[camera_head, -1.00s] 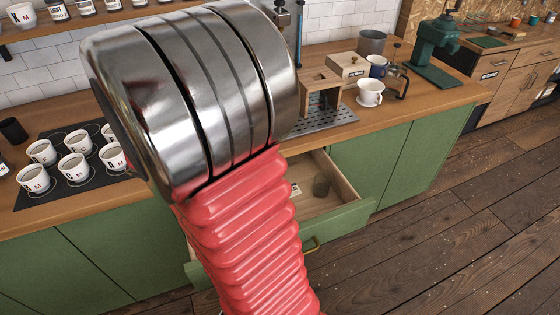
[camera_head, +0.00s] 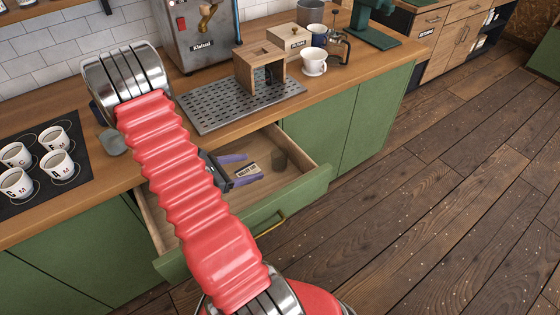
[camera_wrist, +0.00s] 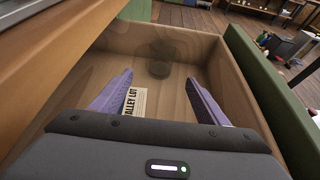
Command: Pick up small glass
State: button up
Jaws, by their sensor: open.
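The small glass (camera_head: 278,160) is dark and see-through and stands inside the open drawer, towards its right end. In the wrist view the glass (camera_wrist: 160,62) is near the drawer's far end, ahead of the fingers. My gripper (camera_head: 255,166) is open and empty, with two purple fingers pointing at the glass from the left. In the wrist view my gripper (camera_wrist: 160,76) has its fingers spread to either side of the glass, and a gap shows between the fingertips and the glass.
The green-fronted drawer (camera_head: 296,199) is pulled out below the wooden counter (camera_head: 217,131). A printed card (camera_wrist: 134,102) lies on the drawer floor. A metal drip tray (camera_head: 215,106), a wooden stand (camera_head: 248,72) and a white cup (camera_head: 314,62) stand on the counter above.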

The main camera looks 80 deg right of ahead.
aim_at(279, 161)
jog(key=shift+s+d+f, duration=0.15)
jog(key=shift+f, duration=0.05)
jog(key=shift+x, duration=4.25)
jog(key=shift+x, duration=2.65)
jog(key=shift+r, duration=0.15)
jog(key=shift+c, duration=0.5)
jog(key=c, duration=1.1)
